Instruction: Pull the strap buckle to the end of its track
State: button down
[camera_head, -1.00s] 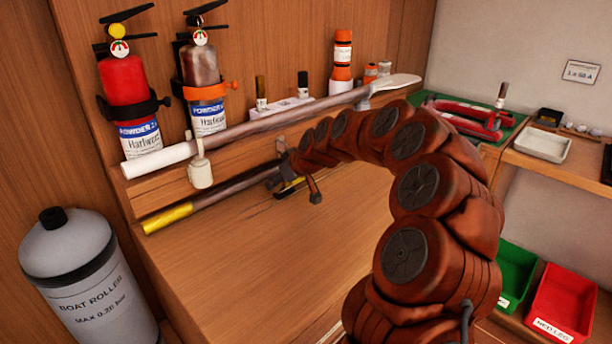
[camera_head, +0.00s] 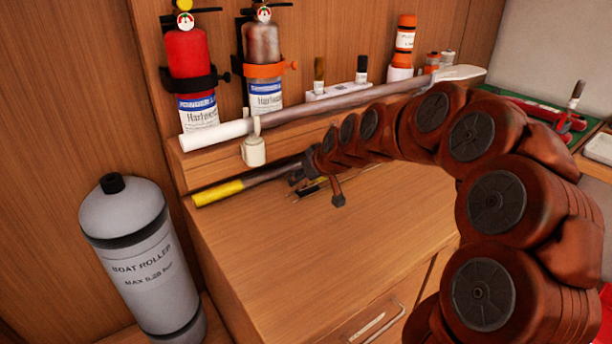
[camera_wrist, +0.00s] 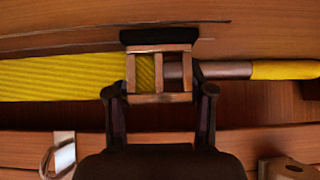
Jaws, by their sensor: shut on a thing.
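The strap buckle (camera_wrist: 160,97) is a copper-brown frame with a crossbar and a black piece at its top edge, central in the wrist view. A wide yellow strap (camera_wrist: 55,78) runs into it from the left. A brown shaft (camera_wrist: 225,69) with a yellow end (camera_wrist: 288,69) comes out on the right. My gripper (camera_wrist: 158,88) is shut on the buckle, with one dark finger on each side. In the head view my gripper (camera_head: 312,174) is at the dark shaft (camera_head: 270,173) with a yellow end (camera_head: 218,192), below the shelf; the buckle is hard to make out there.
A long pole with a white end (camera_head: 215,134) lies along the shelf above my gripper, with a white cup-like holder (camera_head: 253,151). Two extinguishers (camera_head: 190,70) hang behind. A grey cylinder (camera_head: 140,250) stands at left. The wooden counter (camera_head: 290,240) is clear in front.

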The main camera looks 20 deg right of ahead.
jog(key=shift+c, duration=1.9)
grip_release()
jog(key=v, duration=1.2)
